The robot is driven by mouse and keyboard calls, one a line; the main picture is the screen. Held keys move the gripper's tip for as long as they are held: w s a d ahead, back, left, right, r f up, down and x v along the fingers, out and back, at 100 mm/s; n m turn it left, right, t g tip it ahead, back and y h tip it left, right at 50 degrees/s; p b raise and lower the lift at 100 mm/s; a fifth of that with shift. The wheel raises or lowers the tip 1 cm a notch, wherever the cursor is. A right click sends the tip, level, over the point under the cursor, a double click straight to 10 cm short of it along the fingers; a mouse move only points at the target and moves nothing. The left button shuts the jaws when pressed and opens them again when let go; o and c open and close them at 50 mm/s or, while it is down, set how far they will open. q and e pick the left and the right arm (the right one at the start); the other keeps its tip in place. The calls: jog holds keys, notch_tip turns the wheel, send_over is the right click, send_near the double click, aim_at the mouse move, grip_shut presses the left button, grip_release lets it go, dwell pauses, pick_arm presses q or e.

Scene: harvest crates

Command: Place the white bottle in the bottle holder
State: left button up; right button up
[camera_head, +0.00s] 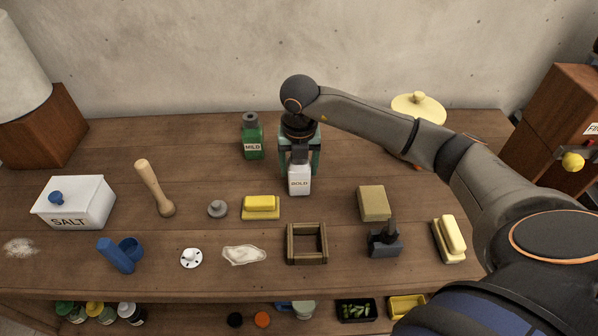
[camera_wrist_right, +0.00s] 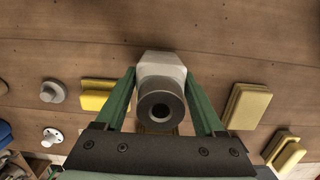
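The white bottle (camera_head: 299,181), labelled BOLD with a dark neck, looks upright on the table near the middle. In the right wrist view the bottle (camera_wrist_right: 162,68) shows from above, its dark round top toward the camera. My right gripper (camera_head: 300,170) points down over it, with green fingers on either side of the bottle. The fingers look open, with narrow gaps beside the bottle; contact is hard to judge. A square wooden frame (camera_head: 289,245), which seems to be the bottle holder, lies empty in front of it. My left gripper is out of view.
A green MILD bottle (camera_head: 252,138) stands behind left. Butter on a yellow dish (camera_head: 261,206) and a grey knob (camera_head: 217,209) lie left; a tan block (camera_head: 374,203) and dark grey tool (camera_head: 384,243) lie right. Between bottle and frame the table is clear.

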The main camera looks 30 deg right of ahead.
grip_shut()
dwell(0.3)
jog(key=shift+r, duration=0.15)
